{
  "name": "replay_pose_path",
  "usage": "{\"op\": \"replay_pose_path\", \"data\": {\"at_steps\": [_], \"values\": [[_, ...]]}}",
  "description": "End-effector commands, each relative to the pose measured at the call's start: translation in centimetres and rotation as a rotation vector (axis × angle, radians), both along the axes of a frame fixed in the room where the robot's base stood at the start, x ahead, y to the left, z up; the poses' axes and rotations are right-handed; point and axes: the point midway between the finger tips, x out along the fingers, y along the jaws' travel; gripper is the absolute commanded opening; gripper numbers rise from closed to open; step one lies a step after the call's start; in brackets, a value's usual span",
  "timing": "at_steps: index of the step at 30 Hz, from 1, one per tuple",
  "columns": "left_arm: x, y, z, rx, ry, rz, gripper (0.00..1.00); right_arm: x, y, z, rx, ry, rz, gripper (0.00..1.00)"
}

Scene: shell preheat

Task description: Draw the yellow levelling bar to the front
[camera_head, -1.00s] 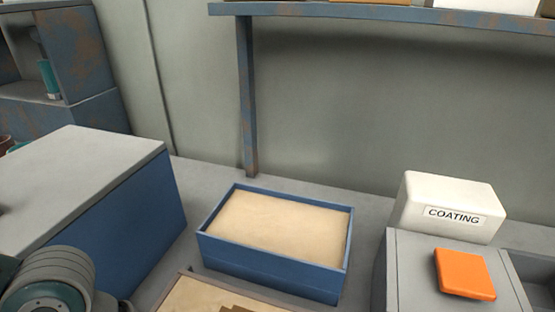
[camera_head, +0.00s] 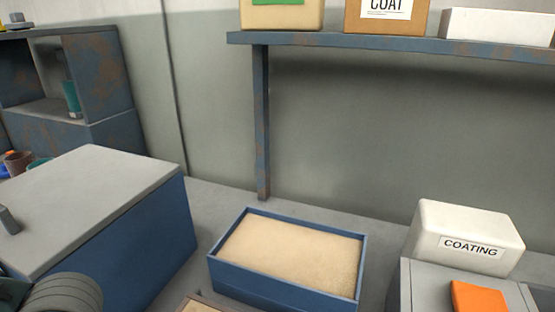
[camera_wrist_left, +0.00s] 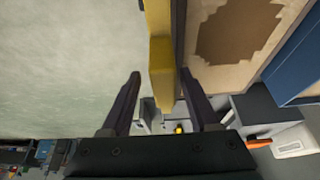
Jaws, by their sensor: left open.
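The yellow levelling bar (camera_wrist_left: 160,60) shows in the left wrist view, coming down from the top edge. Its near end lies in the gap between the fingers of my left gripper (camera_wrist_left: 162,102). That gripper is open, with a finger on each side of the bar; I cannot tell whether either touches it. A shallow wooden-rimmed tray of sand with a brown patch (camera_wrist_left: 238,35) lies just right of the bar. In the head view only my left arm's links show at the bottom left, and the bar is out of frame. My right gripper is in neither view.
A blue box of sand (camera_head: 285,289) stands on the bench right of a large blue cabinet with a grey top (camera_head: 95,205). A white COATING box (camera_head: 468,225) and an orange block (camera_head: 478,298) are at the right. A shelf (camera_head: 400,40) crosses above.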

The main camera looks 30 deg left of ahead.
Motion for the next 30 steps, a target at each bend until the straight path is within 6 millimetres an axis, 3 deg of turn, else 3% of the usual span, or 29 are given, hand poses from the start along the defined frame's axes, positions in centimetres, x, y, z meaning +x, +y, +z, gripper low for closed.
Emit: {"op": "replay_pose_path", "data": {"at_steps": [15,30], "values": [[-0.9,3.3,8.1,0.002,0.001,-0.002,0.61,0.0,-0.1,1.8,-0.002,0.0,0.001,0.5],[-0.9,3.6,9.0,-0.001,0.002,0.0,0.61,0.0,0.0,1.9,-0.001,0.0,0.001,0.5]]}}
